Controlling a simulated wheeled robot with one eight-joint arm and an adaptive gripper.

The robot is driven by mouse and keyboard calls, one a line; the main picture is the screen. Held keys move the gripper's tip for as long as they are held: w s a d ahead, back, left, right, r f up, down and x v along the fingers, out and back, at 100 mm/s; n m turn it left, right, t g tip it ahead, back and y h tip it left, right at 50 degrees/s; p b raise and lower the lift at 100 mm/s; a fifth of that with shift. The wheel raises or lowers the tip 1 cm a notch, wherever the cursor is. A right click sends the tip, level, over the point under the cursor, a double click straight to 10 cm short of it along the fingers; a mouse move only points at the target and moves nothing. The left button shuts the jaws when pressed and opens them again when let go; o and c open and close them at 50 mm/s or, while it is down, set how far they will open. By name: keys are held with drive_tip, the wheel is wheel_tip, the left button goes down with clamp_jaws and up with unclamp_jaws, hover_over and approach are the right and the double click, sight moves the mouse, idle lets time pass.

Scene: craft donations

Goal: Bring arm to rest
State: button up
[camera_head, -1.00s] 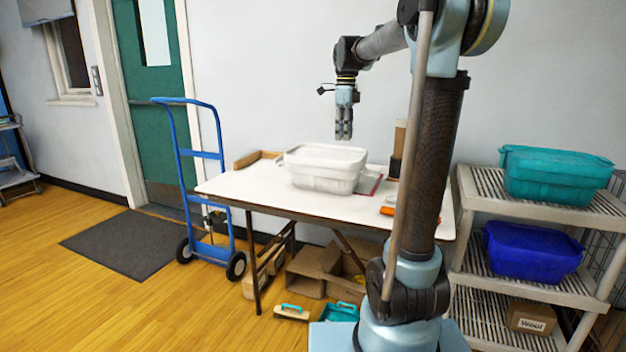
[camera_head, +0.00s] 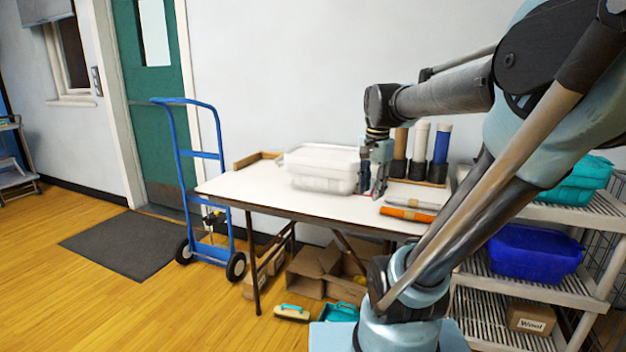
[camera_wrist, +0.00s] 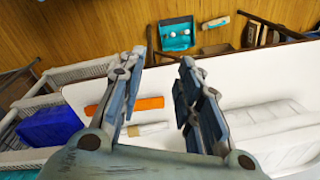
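My gripper (camera_head: 376,187) is beside the right end of the white lidded bin (camera_head: 322,180) on the table, close above the tabletop. In the wrist view, the two fingers of my gripper (camera_wrist: 160,75) stand apart with nothing between them. The white bin (camera_wrist: 270,130) shows to the right of the fingers there.
The white table (camera_head: 270,200) holds an orange roll (camera_head: 408,214) and several upright tubes (camera_head: 421,145). A shelf (camera_head: 560,213) with a blue bin (camera_head: 533,252) and a teal bin (camera_head: 582,185) stands at right. A blue hand truck (camera_head: 217,150) stands left.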

drive_tip(key=s+d+f+n+t, duration=0.1)
drive_tip(key=s+d+f+n, duration=0.1)
drive_tip(key=s+f+n, duration=0.7)
drive_tip(key=s+f, duration=0.3)
drive_tip(key=f, duration=0.3)
drive_tip(key=shift+s+f, duration=0.15)
drive_tip(key=shift+s, duration=0.15)
